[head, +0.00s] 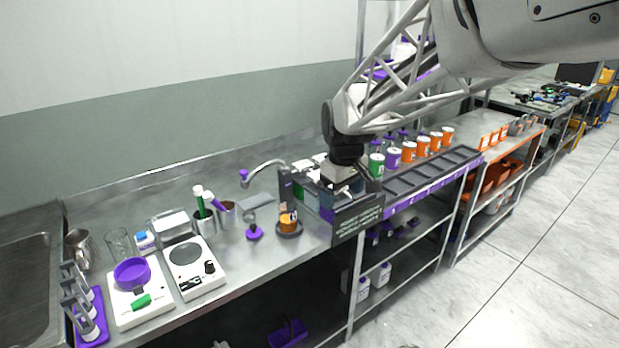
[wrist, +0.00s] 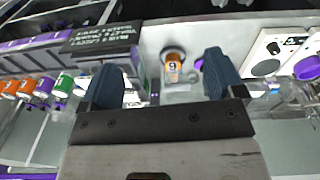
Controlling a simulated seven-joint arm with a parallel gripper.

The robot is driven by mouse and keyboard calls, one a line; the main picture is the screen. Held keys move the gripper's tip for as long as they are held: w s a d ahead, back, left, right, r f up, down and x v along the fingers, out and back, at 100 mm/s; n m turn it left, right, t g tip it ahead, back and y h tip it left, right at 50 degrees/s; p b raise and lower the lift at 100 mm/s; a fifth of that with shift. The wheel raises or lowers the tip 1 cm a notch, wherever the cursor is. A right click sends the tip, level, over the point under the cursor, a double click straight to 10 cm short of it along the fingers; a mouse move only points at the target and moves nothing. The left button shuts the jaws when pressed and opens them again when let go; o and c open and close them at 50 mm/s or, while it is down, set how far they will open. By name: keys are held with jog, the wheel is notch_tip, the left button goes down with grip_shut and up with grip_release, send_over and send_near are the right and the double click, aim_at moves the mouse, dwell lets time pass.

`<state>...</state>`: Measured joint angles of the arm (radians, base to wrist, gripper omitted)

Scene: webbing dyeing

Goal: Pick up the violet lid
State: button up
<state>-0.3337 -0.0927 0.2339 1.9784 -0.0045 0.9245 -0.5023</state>
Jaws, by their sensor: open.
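A small flat violet piece (head: 254,234), which looks like the violet lid, lies on the steel bench left of the orange jar. In the wrist view a bit of violet (wrist: 199,65) shows just beside the right finger, which hides part of it. My gripper (head: 341,192) is above the bench near the dark sign, right of the lid and apart from it. In the wrist view the two blue-grey fingers (wrist: 163,80) are spread wide with nothing held between them.
The orange jar (head: 288,221) stands on a dark round base. A violet bowl (head: 132,271) sits on a white scale at left, beside another white device (head: 194,267). A dark sign (head: 357,222) stands at the bench front. Several orange-and-white jars (head: 422,146) line the back right.

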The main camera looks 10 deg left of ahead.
jog(key=w+a+f+n, duration=0.2)
jog(key=w+a+f, duration=0.2)
jog(key=a, duration=0.3)
jog(key=w+a+f+n, duration=0.2)
jog(key=w+a+f, duration=0.15)
jog(key=a, duration=0.35)
jog(key=n+g, duration=0.1)
jog(key=n, duration=0.2)
send_over(254, 226)
notch_tip(254, 226, down, 9)
jog(key=shift+w+d+r, duration=0.1)
jog(key=shift+w+r, duration=0.05)
jog(key=shift+f, duration=1.35)
jog(key=shift+f, duration=0.15)
jog(key=shift+f, duration=2.45)
